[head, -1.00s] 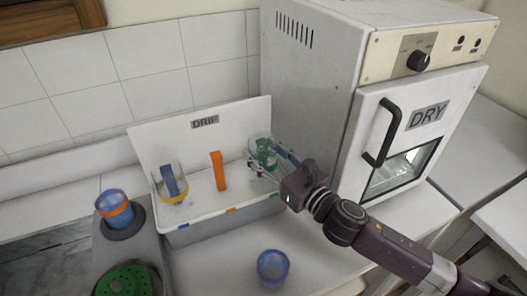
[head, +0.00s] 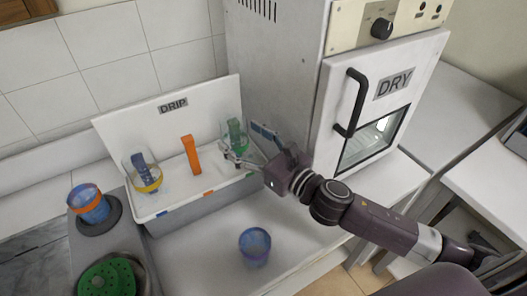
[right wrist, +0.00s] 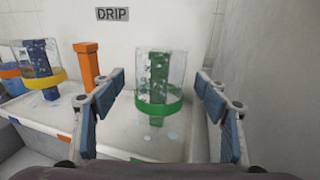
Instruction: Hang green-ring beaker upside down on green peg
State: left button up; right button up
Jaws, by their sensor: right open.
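The green-ring beaker (right wrist: 158,98) hangs upside down over the green peg (right wrist: 158,72) in the right wrist view, its green ring low down. In the head view the green peg (head: 234,134) stands at the right end of the DRIP rack, with the clear beaker around it. My right gripper (head: 243,148) is open just in front of and to the right of the beaker. In the right wrist view its fingers (right wrist: 160,110) are spread wide, one on each side of the beaker and apart from it. My left gripper is out of view.
The DRIP rack (head: 217,188) also holds an orange peg (head: 191,154), bare, and a yellow-ring beaker (head: 148,183) on a blue peg. An orange-ring beaker (head: 90,205) stands at left. A blue-ring beaker (head: 255,245) stands on the counter in front. The DRY oven (head: 335,150) is at right.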

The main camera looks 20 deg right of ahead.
jog(key=v, duration=0.9)
jog(key=shift+s+d, duration=0.15)
jog(key=shift+s, duration=0.1)
